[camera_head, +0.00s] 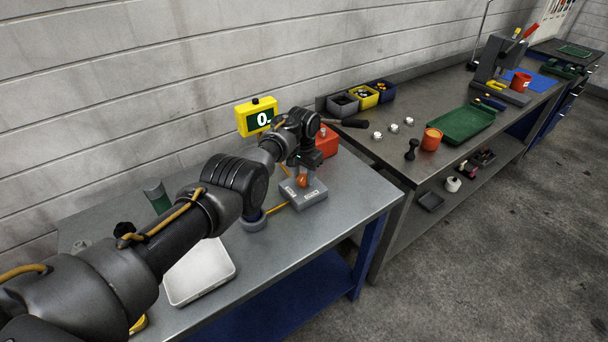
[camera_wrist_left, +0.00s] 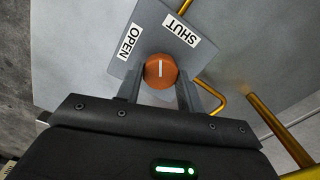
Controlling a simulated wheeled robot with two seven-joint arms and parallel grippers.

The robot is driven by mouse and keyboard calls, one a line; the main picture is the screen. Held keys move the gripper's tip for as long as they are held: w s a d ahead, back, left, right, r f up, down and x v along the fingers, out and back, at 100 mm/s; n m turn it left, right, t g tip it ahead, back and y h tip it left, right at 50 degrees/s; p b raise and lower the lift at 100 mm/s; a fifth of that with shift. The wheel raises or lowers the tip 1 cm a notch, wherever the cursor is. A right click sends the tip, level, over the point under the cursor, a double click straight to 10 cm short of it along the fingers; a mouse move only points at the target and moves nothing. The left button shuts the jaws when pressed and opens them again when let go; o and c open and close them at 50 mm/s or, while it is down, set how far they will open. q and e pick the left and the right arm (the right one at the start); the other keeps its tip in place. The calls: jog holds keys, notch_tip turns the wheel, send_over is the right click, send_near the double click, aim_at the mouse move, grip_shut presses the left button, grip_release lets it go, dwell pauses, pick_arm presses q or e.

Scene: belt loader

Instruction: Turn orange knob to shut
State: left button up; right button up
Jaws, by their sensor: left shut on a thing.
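The orange knob (camera_head: 302,181) sits on a small grey valve box (camera_head: 316,196) on the near table. In the left wrist view the knob (camera_wrist_left: 160,71) has a white mark that runs straight up the picture. The OPEN label (camera_wrist_left: 130,41) is up and left of the knob, and the SHUT label (camera_wrist_left: 181,29) is up and right. The mark points between the two labels. My left gripper (camera_wrist_left: 160,84) is shut on the knob, one finger on each side. In the head view its fingers are small and partly hidden. My right gripper is not in view.
A yellow display (camera_head: 257,117) reading 0 stands behind my left wrist. A red box (camera_head: 327,141) is just behind the valve box. Yellow pipe (camera_head: 277,209) runs beside it. A white tray (camera_head: 200,272) lies nearer on the table. The table's right front corner is clear.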

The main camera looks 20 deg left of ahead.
pick_arm(q)
jog(key=m, duration=0.4)
jog(key=shift+b, duration=0.4)
jog(key=shift+r+m, duration=0.1)
jog(key=shift+m, duration=1.2)
jog(key=o, duration=0.8)
jog(key=shift+a, duration=0.1)
jog(key=shift+c, duration=0.2)
jog(key=shift+o, duration=1.2)
jog(key=shift+s+r, duration=0.1)
jog(key=shift+s, duration=0.05)
